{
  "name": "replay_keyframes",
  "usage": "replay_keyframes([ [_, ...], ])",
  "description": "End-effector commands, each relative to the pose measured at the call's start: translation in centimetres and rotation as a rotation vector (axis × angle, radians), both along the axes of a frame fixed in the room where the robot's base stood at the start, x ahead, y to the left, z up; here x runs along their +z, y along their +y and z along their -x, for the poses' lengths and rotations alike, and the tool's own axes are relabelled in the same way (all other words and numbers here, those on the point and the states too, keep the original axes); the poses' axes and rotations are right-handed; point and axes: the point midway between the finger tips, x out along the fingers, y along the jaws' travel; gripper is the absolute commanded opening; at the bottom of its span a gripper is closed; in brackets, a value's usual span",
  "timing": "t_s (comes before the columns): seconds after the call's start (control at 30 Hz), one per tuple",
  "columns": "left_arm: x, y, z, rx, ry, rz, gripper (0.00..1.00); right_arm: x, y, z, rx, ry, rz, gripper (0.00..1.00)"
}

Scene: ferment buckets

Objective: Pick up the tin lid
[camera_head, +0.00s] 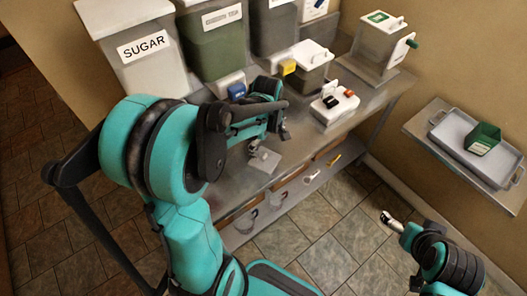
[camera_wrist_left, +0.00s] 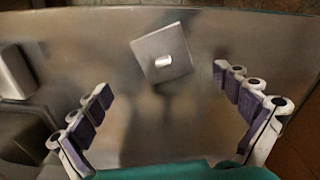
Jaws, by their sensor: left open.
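The tin lid is a small square grey metal plate with a pale knob in its middle. In the head view the lid (camera_head: 265,160) lies on the steel counter near its front edge. In the left wrist view the lid (camera_wrist_left: 151,44) lies flat and turned slightly, beyond the fingertips and roughly centred between them. My left gripper (camera_head: 277,121) is open and empty above the counter, just behind the lid in the head view. Its two spread fingers show in the left wrist view (camera_wrist_left: 164,82), apart from the lid. My right gripper (camera_head: 391,222) is low at the right, over the floor; its jaws are too small to read.
A bin marked SUGAR (camera_head: 148,70), a green bin (camera_head: 215,45) and other containers line the back. A white box with red and black knobs (camera_head: 335,104) stands right of the lid.

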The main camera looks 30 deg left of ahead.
Motion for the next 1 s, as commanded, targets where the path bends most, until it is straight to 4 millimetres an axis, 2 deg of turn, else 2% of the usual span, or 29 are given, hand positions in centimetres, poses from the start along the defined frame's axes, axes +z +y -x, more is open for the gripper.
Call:
replay_keyframes([
  [0.03,0.0,0.5,-0.4,0.054,0.021,0.007,1.00,0.8,0.0,0.0,0.000,0.000,0.000,0.93],
  [0.2,-1.3,1.2,-0.7,0.158,0.059,0.018,1.00,1.1,0.0,0.0,0.000,0.000,0.000,0.93],
  [0.73,-8.4,1.5,-0.4,0.166,0.061,0.018,1.00,-1.4,0.0,0.0,0.000,0.000,0.000,0.93],
  [1.0,-8.9,1.5,-0.4,0.165,0.061,0.018,1.00,-1.4,0.0,0.0,0.000,0.000,0.000,0.93],
])
